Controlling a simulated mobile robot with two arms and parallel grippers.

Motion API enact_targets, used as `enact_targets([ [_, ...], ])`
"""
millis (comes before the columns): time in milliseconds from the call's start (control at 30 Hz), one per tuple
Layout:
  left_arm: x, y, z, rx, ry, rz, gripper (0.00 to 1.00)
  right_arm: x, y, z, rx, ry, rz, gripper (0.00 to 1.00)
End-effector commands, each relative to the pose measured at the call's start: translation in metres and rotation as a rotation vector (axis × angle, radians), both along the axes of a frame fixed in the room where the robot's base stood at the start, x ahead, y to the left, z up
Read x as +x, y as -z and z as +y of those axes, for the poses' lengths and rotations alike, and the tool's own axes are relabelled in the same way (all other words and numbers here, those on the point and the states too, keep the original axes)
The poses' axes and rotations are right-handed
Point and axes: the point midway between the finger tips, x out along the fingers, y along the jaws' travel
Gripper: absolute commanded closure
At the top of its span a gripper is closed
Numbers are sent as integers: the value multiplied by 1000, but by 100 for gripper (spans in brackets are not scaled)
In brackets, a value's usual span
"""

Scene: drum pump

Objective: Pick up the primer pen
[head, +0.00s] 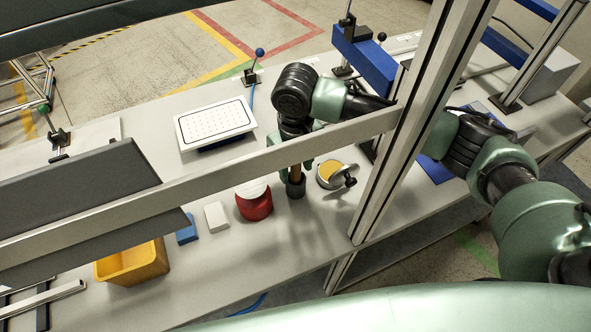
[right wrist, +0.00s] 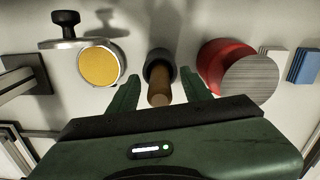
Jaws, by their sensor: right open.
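The primer pen (head: 297,173) looks like a brown cylinder standing upright in a dark round holder (head: 296,188) on the bench. In the right wrist view the pen (right wrist: 159,95) is seen nearly end-on, with the dark holder (right wrist: 160,62) around its base. My right gripper (head: 296,163) is above the holder, pointing down. In the right wrist view its open fingers (right wrist: 160,88) stand on either side of the pen, with gaps visible between. The fingertips are partly hidden in the head view. My left gripper does not show.
A red pot (head: 256,207) stands close on the left and a yellow-topped round tin (head: 330,170) with a black knob close on the right. White (head: 216,217) and blue (head: 187,230) blocks and a yellow bin (head: 132,265) lie further left. A metal post (head: 400,130) and crossbar (head: 230,175) cross the view.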

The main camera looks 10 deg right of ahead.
Motion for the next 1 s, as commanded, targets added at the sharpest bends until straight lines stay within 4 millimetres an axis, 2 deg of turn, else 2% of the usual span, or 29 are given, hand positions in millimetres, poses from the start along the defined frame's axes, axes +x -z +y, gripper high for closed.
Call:
enact_targets([
  [100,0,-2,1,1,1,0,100,-1,9,0,0,-1,1,51],
  [300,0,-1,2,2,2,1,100,0,10,0,0,-1,-1,51],
  [333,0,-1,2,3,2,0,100,0,10,0,0,-1,-1,54],
  [500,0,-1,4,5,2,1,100,0,10,0,0,-1,-1,100],
  [833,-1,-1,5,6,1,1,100,0,8,0,1,-1,-2,100],
  [1000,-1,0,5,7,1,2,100,1,-1,0,3,-1,-3,100],
])
